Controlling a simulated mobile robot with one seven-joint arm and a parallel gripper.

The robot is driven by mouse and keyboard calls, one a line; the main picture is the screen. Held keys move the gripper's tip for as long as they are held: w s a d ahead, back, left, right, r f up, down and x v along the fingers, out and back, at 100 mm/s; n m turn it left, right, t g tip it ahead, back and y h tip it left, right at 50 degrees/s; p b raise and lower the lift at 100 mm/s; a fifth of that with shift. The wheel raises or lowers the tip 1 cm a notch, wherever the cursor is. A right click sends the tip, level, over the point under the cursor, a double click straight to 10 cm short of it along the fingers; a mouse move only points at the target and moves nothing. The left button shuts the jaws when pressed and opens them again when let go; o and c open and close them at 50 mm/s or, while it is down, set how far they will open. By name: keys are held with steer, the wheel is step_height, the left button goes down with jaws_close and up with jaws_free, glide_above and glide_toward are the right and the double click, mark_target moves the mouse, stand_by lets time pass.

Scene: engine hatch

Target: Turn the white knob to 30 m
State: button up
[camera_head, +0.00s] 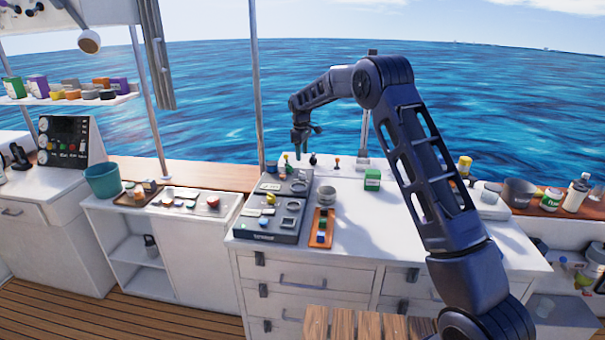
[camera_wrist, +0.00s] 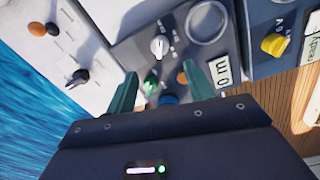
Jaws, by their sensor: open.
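The white knob (camera_wrist: 159,45) shows in the wrist view on a dark grey panel, with small markings beside it that are too small to read. A display on the same panel (camera_wrist: 222,71) reads "0 m". My gripper (camera_wrist: 160,82) is open, its two green fingers apart, with the white knob beyond the fingertips and not touched. A green knob (camera_wrist: 151,82) lies between the fingertips in the picture. In the head view my gripper (camera_head: 301,150) points down above the back of the grey panel unit (camera_head: 290,187). The white knob is too small to make out there.
An orange knob (camera_wrist: 182,78) and a blue knob (camera_wrist: 168,99) sit near the fingers. A yellow knob (camera_wrist: 275,44) is on the neighbouring panel. A black knob (camera_wrist: 78,76) is on the white counter.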

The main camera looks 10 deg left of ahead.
mark_target(302, 172)
steer(key=f, duration=1)
steer(key=shift+w+f, duration=0.15)
steer(key=shift+w, duration=0.1)
steer(key=c, duration=1)
